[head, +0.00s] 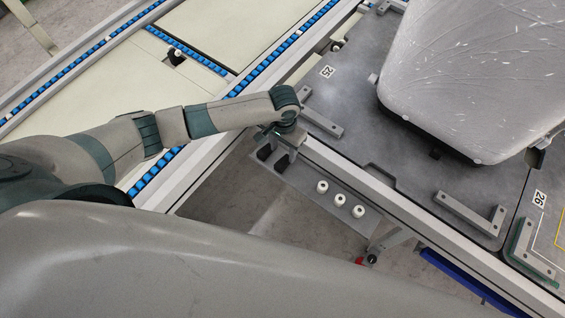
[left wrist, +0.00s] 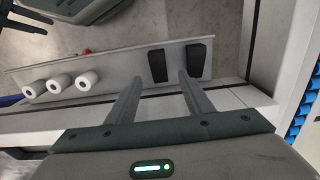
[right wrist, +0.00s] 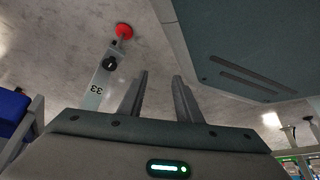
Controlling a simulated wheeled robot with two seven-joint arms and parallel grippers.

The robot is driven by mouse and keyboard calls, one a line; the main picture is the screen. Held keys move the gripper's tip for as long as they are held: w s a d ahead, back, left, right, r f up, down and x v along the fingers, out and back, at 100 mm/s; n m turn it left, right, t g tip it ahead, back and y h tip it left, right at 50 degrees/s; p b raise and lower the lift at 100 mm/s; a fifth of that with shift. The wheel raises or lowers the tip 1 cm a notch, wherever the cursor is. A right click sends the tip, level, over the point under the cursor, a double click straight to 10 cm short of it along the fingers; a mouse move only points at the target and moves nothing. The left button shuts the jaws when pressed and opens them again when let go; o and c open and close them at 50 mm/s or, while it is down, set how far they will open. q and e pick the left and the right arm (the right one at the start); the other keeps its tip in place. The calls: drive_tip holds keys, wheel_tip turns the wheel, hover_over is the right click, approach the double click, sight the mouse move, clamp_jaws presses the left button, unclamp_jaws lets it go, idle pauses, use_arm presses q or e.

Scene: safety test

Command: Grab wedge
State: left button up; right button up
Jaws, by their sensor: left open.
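Two black wedges stand side by side on a narrow grey shelf (head: 312,192), one wedge (head: 264,152) left of the other wedge (head: 282,163). In the left wrist view they show as a left wedge (left wrist: 158,66) and a right wedge (left wrist: 198,60). My left gripper (left wrist: 160,80) is open and empty, its fingers pointing at the shelf; the left wedge appears between the fingertips and the right wedge just beyond the right finger. Contact with either cannot be told. My right gripper (right wrist: 160,77) is open and empty, over the floor away from the wedges.
Several white rollers (head: 340,199) sit on the same shelf beside the wedges. A metal rail (head: 350,180) borders the grey table (head: 345,95), which bears a large grey panel (head: 470,70). A conveyor with blue rollers (head: 260,70) runs behind my left arm. A red-footed leg (right wrist: 124,31) stands near my right gripper.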

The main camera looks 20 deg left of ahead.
sight(283, 161)
use_arm(q)
drive_tip(key=shift+f, duration=0.55)
use_arm(e)
drive_tip(key=shift+s+d+f, duration=0.1)
drive_tip(key=shift+s, duration=0.15)
drive_tip(key=shift+w, duration=0.15)
use_arm(q)
drive_tip(key=shift+f, duration=0.5)
wheel_tip(283, 161, down, 3)
drive_tip(key=shift+s+f+p, duration=0.1)
drive_tip(key=shift+s+p, duration=0.05)
drive_tip(key=shift+p, duration=0.15)
drive_tip(key=shift+f, duration=0.5)
use_arm(e)
drive_tip(key=shift+s+d+f+g, duration=0.15)
drive_tip(key=shift+s+d+g, duration=0.05)
drive_tip(key=shift+s, duration=0.35)
drive_tip(key=shift+s+d+f+g, duration=0.1)
drive_tip(key=shift+s+d+g, duration=0.1)
drive_tip(key=shift+s, duration=0.35)
drive_tip(key=shift+w, duration=0.1)
use_arm(q)
drive_tip(key=c, duration=1.1)
